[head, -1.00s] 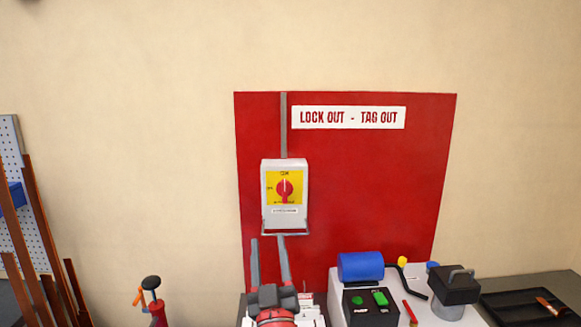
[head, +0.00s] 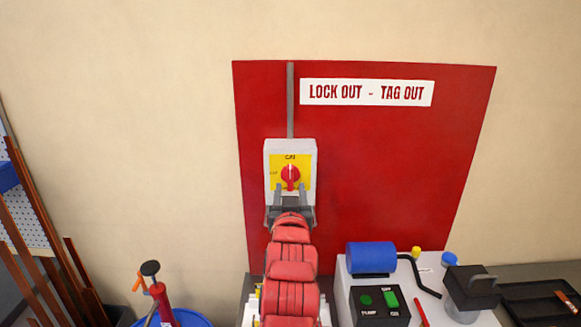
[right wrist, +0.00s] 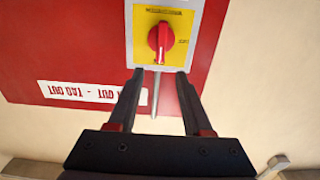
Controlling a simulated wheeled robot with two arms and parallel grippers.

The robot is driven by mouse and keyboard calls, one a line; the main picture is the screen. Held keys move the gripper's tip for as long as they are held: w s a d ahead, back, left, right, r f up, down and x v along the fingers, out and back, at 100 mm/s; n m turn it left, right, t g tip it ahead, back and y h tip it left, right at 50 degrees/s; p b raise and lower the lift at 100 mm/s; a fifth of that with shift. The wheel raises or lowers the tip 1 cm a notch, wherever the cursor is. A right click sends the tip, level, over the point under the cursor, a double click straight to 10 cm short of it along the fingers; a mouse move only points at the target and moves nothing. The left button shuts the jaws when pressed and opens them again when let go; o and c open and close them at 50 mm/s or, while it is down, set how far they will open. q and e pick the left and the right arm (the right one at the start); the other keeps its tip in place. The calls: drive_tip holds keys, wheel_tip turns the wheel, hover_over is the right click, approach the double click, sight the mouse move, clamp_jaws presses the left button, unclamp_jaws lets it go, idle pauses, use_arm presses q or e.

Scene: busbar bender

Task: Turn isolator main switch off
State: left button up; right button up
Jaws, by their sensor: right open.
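The isolator main switch (head: 307,150) is a grey box with a yellow plate on a red wall board. Its red rotary handle (head: 290,177) points up toward ON. In the right wrist view the red handle (right wrist: 161,41) shows upside down, just beyond my fingertips. My right gripper (head: 291,190) is open and empty, with its fingers at the lower part of the switch box. The right wrist view shows its two fingers (right wrist: 159,75) apart below the handle, and I see no contact with it. My left gripper is out of view.
A white machine (head: 345,300) with a blue roller (head: 371,257) and a green-buttoned panel (head: 379,300) stands at lower right. A black tray (head: 530,303) is farther right. A red tool (head: 162,303) and copper bars (head: 40,215) are at left. The red board (head: 400,170) is clear around the switch.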

sight(290, 172)
drive_tip(key=w+p, duration=0.2)
drive_tip(key=w, duration=0.6)
drive_tip(key=shift+w+p, duration=0.35)
clamp_jaws()
